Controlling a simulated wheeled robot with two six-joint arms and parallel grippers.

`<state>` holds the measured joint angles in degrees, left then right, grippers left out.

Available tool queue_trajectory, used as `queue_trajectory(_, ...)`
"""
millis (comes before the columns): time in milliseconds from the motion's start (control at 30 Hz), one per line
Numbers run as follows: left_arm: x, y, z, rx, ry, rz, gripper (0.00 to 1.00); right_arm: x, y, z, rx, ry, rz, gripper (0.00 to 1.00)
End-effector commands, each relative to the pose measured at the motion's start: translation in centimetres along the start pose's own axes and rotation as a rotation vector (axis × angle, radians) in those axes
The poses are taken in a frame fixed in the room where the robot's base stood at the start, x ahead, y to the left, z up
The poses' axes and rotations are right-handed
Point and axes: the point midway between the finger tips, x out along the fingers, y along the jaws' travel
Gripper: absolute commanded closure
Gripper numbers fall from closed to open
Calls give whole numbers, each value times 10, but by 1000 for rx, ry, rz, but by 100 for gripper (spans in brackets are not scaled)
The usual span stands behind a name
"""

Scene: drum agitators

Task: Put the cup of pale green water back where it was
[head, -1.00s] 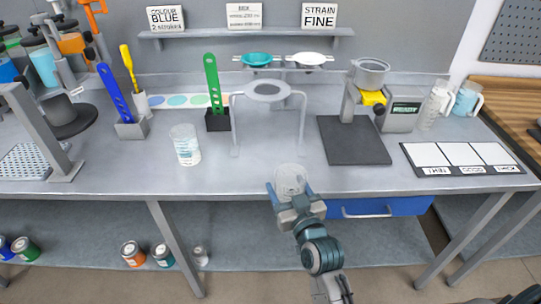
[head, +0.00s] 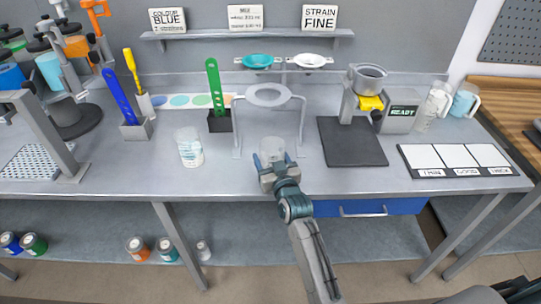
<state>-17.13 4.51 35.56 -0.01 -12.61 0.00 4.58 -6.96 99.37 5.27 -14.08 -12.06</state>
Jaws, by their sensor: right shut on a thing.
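My right gripper (head: 271,167) is shut on a clear cup (head: 272,149), held upright over the front part of the bench, just in front of the grey ring stand (head: 270,94). The cup's contents look very pale; their green tint is hard to make out. A second clear cup (head: 189,148) with pale blue-white markings stands on the bench to the left, apart from the gripper. My left gripper is out of view.
A dark square plate (head: 351,142) lies right of the cup, and a white three-panel card (head: 454,160) further right. A green spatula (head: 215,88) in a black holder (head: 220,122) stands behind left. Bare bench lies between the two cups.

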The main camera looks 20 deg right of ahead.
Motion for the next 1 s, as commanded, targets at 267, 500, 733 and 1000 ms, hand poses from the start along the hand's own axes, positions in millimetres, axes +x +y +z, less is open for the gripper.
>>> queue_trajectory(267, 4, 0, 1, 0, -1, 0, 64, 0, 0, 4, 0, 0, 0, 59)
queue_trajectory(500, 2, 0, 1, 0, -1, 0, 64, 0, 0, 3, 0, 0, 0, 13)
queue_trajectory(733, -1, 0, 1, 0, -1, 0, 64, 0, 0, -2, 0, 1, 0, 13)
queue_trajectory(1000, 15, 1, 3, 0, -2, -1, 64, -47, 0, 5, 2, -1, 0, 13)
